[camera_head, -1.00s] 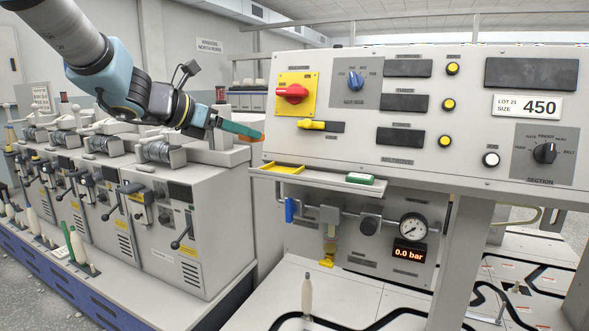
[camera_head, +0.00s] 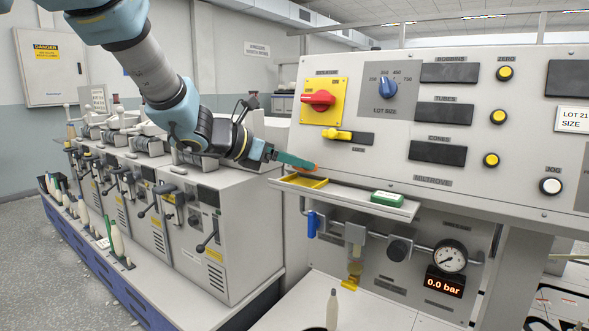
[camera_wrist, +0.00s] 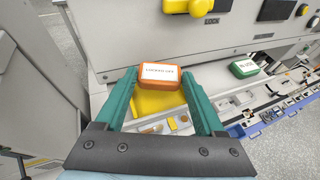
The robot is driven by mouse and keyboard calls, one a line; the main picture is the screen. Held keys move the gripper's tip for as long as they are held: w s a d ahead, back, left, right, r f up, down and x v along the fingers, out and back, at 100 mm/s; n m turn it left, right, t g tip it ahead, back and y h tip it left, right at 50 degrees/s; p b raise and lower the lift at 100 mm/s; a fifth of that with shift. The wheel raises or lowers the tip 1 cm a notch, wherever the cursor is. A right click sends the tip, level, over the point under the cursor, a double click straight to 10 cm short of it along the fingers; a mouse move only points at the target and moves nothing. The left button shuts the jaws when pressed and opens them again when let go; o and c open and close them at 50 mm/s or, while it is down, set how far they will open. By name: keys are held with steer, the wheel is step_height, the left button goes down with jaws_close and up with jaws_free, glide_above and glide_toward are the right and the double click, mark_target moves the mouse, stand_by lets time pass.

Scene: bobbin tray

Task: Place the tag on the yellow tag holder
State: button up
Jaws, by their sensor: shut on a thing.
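My gripper (camera_wrist: 158,74) has two teal fingers and is shut on an orange tag with a white printed label (camera_wrist: 158,70). In the head view the gripper (camera_head: 308,166) shows from the side, with the orange tag (camera_head: 315,169) at its tip. The yellow tag holder (camera_head: 305,182) is a shallow tray on the left end of the grey ledge. The tag is above the holder, apart from it in the head view. In the wrist view the yellow holder (camera_wrist: 155,104) lies between the fingers, partly hidden by the tag.
A green labelled block (camera_head: 387,198) sits on the same ledge (camera_head: 350,203), right of the holder. The panel above carries a red rotary switch (camera_head: 318,98) and a yellow lock lever (camera_head: 337,134) close to the gripper. A grey machine (camera_head: 235,235) stands left.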

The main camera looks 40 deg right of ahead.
mark_target(293, 175)
step_height(293, 175, down, 2)
steer(key=shift+f+b, duration=0.65)
steer(key=shift+b, duration=0.3)
steer(key=o, duration=1.3)
steer(key=shift+r+p, duration=0.6)
steer(key=shift+p, duration=0.2)
steer(key=b+v, duration=0.2)
steer(key=v, duration=1)
